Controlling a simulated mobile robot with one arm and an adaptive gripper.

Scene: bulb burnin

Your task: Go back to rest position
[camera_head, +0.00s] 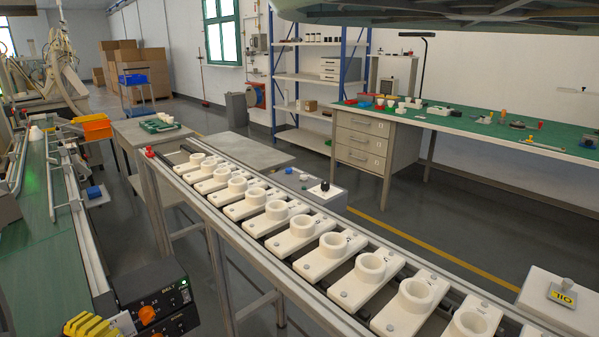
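My gripper does not show in the head view, so its pose and what it holds cannot be seen. A long rail bench (262,262) runs from the middle left to the lower right. It carries a row of several white socket blocks (299,238), each a flat plate with a round, upright, ring-shaped holder. The holders whose insides show look empty. No bulb can be made out for sure in them.
A conveyor (38,200) with a belt control box (152,305) stands at the left. A green-topped workbench (470,127) with small parts stands at the back right. A white box (558,303) is at the lower right. Grey floor (450,210) is open between.

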